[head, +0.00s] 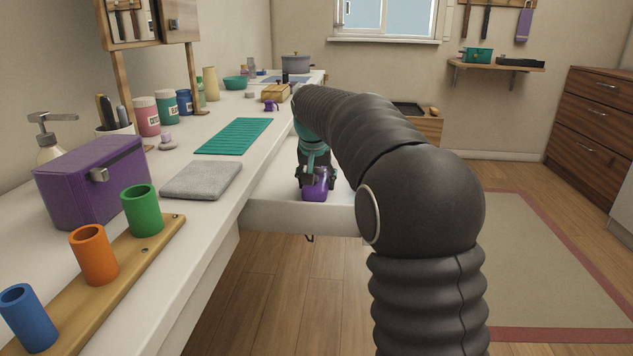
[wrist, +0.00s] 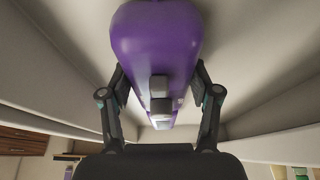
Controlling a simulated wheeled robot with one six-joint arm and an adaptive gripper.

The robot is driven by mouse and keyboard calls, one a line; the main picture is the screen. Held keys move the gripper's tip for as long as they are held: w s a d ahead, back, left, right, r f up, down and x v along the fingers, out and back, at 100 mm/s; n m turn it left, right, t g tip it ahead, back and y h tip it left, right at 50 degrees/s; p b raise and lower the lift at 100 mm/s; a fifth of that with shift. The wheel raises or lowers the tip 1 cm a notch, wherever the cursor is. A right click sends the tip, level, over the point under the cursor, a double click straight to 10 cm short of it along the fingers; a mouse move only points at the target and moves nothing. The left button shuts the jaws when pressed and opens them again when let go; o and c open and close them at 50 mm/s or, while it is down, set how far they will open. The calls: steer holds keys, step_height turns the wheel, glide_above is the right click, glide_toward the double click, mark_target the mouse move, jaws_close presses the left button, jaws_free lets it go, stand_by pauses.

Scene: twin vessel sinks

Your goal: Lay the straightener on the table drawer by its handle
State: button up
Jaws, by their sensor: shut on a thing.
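The purple straightener (head: 316,188) is in my gripper (head: 312,178), at the open white table drawer (head: 300,216). In the wrist view the straightener (wrist: 155,42) fills the top middle, its rounded purple body between the two fingers of my gripper (wrist: 160,85). The fingers are closed against its sides. The pale drawer interior (wrist: 245,60) surrounds it there. I cannot tell whether the straightener touches the drawer floor. My arm hides part of the drawer in the head view.
The white counter (head: 190,225) runs along the left. On it are a grey folded towel (head: 202,180), a teal mat (head: 235,136), a purple box (head: 95,180) and a wooden board with coloured cups (head: 95,253). Open wooden floor (head: 285,295) lies below the drawer.

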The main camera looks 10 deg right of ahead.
steer(key=o, duration=1.5)
steer(key=shift+f, duration=0.15)
steer(key=shift+o, duration=0.2)
steer(key=p+v, duration=0.1)
steer(key=v, duration=1)
steer(key=shift+r+p, duration=0.25)
steer(key=shift+p, duration=0.15)
steer(key=s+d+f+n, duration=0.1)
steer(key=s+f, duration=0.1)
steer(key=s, duration=0.9)
steer(key=s+f+n, duration=0.1)
steer(key=s+f, duration=0.1)
steer(key=s, duration=0.9)
steer(key=s+f+n+t+y, duration=0.1)
steer(key=s+f, duration=1)
steer(key=s, duration=0.3)
steer(key=shift+s+d+f+n, duration=0.15)
steer(key=shift+s+f+n, duration=0.05)
steer(key=shift+n, duration=0.1)
